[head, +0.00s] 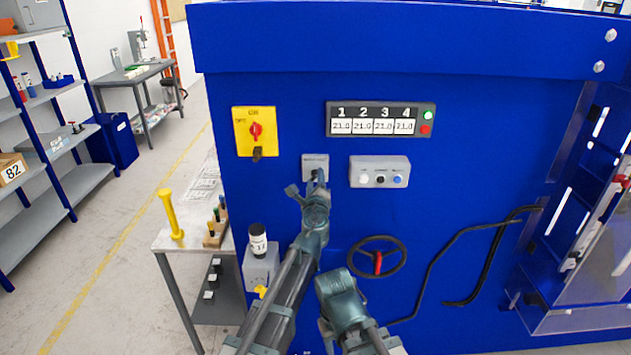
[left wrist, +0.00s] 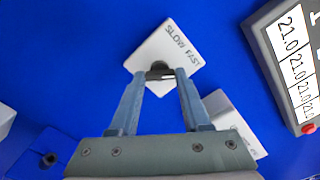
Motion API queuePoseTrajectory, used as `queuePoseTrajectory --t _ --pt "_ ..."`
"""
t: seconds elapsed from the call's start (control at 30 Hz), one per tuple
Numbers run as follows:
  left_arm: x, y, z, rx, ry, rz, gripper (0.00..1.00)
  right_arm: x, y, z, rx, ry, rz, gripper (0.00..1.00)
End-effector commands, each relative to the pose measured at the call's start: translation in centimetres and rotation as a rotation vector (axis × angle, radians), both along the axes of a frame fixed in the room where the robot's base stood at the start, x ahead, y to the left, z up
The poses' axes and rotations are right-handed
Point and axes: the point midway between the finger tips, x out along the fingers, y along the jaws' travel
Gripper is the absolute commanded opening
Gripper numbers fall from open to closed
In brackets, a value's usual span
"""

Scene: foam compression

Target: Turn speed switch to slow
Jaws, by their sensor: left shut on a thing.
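The speed switch is a light grey square plate (head: 314,161) on the blue machine front, left of the button box. In the left wrist view the plate (left wrist: 164,46) reads SLOW and FAST, with a small dark knob (left wrist: 160,69) near its lower edge. My left gripper (head: 316,178) is at the switch, its fingertips (left wrist: 160,75) shut on the knob. In the head view the gripper hides the knob, and I cannot tell which way it points. My right arm shows low in the middle, its gripper (head: 328,330) partly in view with jaws unclear.
A grey button box (head: 379,172) sits just right of the switch, with a display panel (head: 381,119) above. A yellow plate with a red switch (head: 255,131) is up left. A handwheel (head: 377,259) is below. A side table (head: 166,240) stands left.

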Motion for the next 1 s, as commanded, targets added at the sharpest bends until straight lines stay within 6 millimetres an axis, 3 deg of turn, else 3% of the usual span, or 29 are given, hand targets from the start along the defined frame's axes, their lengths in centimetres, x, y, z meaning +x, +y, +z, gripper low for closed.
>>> queuePoseTrajectory --t 1.0 --pt "-0.12 0.07 -0.06 -0.953 0.001 0.001 0.0 0.0 0.0 -0.04 0.0 0.0 0.0 0.5"
